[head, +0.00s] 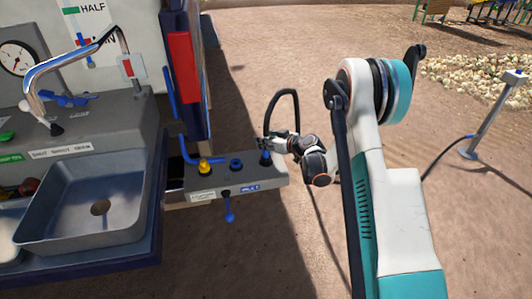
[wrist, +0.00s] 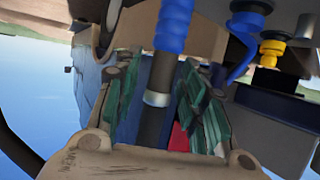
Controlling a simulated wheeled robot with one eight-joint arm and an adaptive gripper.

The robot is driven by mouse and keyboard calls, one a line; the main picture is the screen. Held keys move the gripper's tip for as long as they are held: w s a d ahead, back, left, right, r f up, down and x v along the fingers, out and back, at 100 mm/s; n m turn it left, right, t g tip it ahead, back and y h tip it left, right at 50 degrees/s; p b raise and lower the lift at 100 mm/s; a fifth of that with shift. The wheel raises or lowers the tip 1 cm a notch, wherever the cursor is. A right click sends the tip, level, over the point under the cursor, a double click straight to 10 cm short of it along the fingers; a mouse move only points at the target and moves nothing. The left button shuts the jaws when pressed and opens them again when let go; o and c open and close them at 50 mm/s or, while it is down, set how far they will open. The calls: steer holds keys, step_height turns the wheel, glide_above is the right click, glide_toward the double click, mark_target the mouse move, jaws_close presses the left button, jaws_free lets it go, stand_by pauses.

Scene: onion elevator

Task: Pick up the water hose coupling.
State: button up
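The water hose coupling (head: 265,158) is blue and sits upright at the right end of a grey panel. In the wrist view the coupling (wrist: 174,25) is ribbed, with a silver ring below it in the picture and black hose running on from there. My gripper (head: 280,143) is just right of the coupling, level with its top. In the wrist view the gripper (wrist: 160,100) has its green-padded fingers apart, one on each side of the black hose. Gaps show beside the hose; contact with the pads cannot be told. The fingertips partly hide the hose.
The grey panel (head: 220,178) also carries a yellow fitting (head: 205,167), another blue fitting (head: 236,164) and a blue lever (head: 229,208). The black hose (head: 291,93) loops above my gripper. A sink (head: 60,235) stands left. Open dirt ground lies right; a metal post (head: 490,120) stands there.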

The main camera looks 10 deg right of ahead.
jaws_close()
steer(key=shift+r, duration=0.15)
